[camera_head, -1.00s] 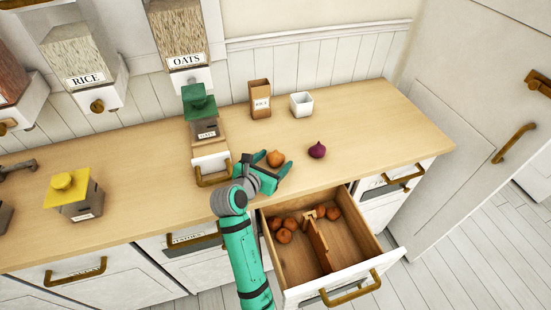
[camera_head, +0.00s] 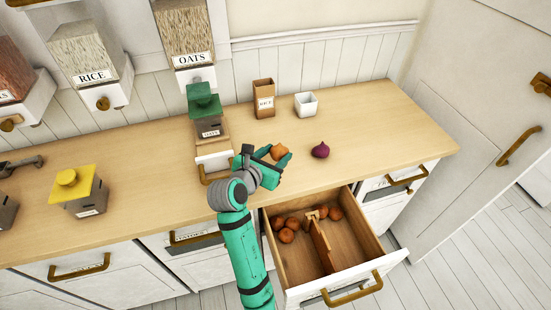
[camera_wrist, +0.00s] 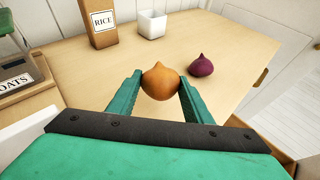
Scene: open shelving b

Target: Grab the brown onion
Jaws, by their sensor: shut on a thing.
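The brown onion (camera_head: 278,152) is held between the fingers of my gripper (camera_head: 276,160), over the counter. In the wrist view the onion (camera_wrist: 160,82) sits upright between the two green fingertips, which press on its sides. My gripper (camera_wrist: 160,84) is shut on it. Whether the onion clears the counter surface is hard to tell.
A purple onion (camera_head: 320,150) lies on the counter (camera_head: 370,120) to the right. A rice box (camera_head: 264,98), a white cup (camera_head: 306,104) and a green-topped oats container (camera_head: 207,115) stand behind. An open drawer (camera_head: 350,240) with several brown onions juts out below.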

